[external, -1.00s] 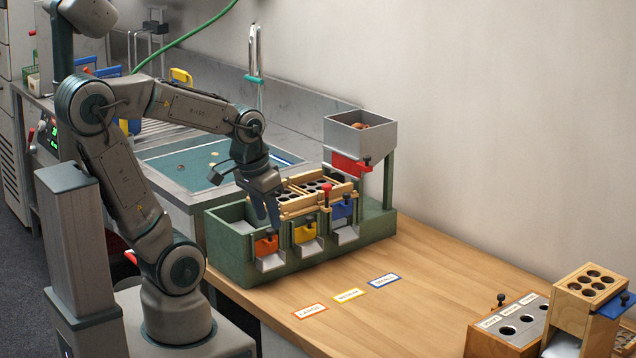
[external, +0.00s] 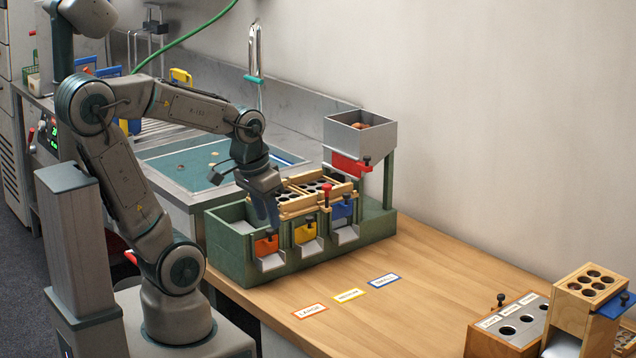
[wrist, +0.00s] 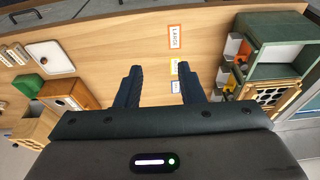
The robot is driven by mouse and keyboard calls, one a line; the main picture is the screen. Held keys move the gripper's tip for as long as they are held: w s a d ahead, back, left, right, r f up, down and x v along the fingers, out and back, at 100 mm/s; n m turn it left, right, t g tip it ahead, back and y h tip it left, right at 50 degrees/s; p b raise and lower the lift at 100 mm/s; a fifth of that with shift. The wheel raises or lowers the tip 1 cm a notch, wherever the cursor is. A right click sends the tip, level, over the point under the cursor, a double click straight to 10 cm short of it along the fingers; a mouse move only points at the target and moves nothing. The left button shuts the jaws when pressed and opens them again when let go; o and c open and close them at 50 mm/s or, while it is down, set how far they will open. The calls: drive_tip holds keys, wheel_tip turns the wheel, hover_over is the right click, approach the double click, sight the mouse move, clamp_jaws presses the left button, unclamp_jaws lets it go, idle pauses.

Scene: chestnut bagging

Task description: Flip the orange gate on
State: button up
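The orange gate (external: 265,246) is an upright plate with a dark knob, at the left front of the green sorter (external: 228,252), above a grey chute. My gripper (external: 270,223) points down in the external view, with its fingertips close above or beside that knob. I cannot tell whether they touch it. In the wrist view my gripper (wrist: 160,72) has its two dark fingers apart with nothing between them. A small orange patch of the gate (wrist: 244,50) shows to the right of the fingers, partly hidden.
Yellow (external: 305,233) and blue (external: 342,210) gates stand to the right of the orange one. A hopper with a red gate (external: 351,165) rises behind. LARGE (external: 310,311), yellow and blue labels lie on the clear bench in front. Wooden boxes (external: 507,325) stand at the right.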

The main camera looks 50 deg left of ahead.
drive_tip(key=c, duration=0.5)
drive_tip(key=shift+w+a+r, duration=0.1)
drive_tip(key=shift+w+a, duration=0.05)
drive_tip(key=shift+w, duration=0.05)
clamp_jaws()
drive_tip(key=w+a+f+m+g+y+p, duration=0.2)
drive_tip(key=w+a+f+m+p, duration=0.1)
drive_tip(key=w, duration=0.6)
drive_tip(key=w+a+f+m+g+y+p, duration=0.2)
drive_tip(key=w+a+f+m, duration=0.4)
drive_tip(key=w+m, duration=0.3)
drive_tip(key=shift+a+g+p, duration=0.4)
drive_tip(key=shift+a+p, duration=0.15)
drive_tip(key=shift+a, duration=0.05)
drive_tip(key=shift+w+f, duration=0.1)
